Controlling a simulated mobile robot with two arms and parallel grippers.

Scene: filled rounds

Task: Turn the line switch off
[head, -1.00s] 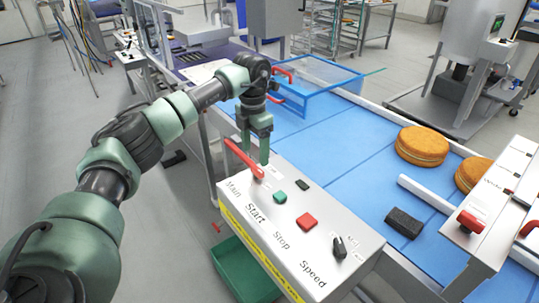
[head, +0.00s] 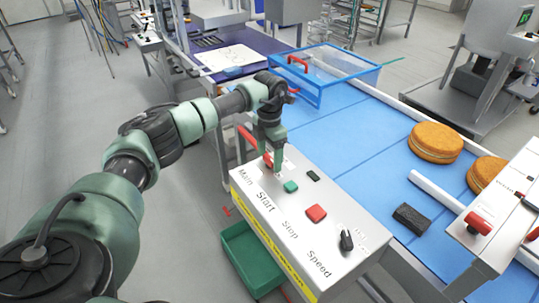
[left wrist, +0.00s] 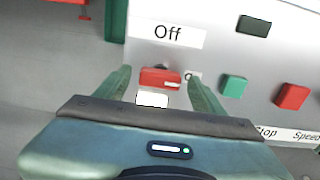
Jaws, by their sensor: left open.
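The line switch is a red lever (head: 248,137) at the Main end of the grey control box (head: 262,207). In the head view the lever slants up and left from the box. My left gripper (head: 273,166) is open and points down at the lever's base, partly hiding it. In the left wrist view the red lever (left wrist: 160,77) shows between the two fingertips (left wrist: 159,74), with a gap on each side. An "Off" label (left wrist: 168,34) lies just beyond it. A second white label (left wrist: 152,99) is partly hidden. My right gripper is not in view.
On the box are a green Start button (head: 291,187), a red Stop button (head: 316,213) and a black Speed knob (head: 346,240). A blue conveyor (head: 350,150) carries round cakes (head: 436,143). A green bin (head: 250,259) is below the box.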

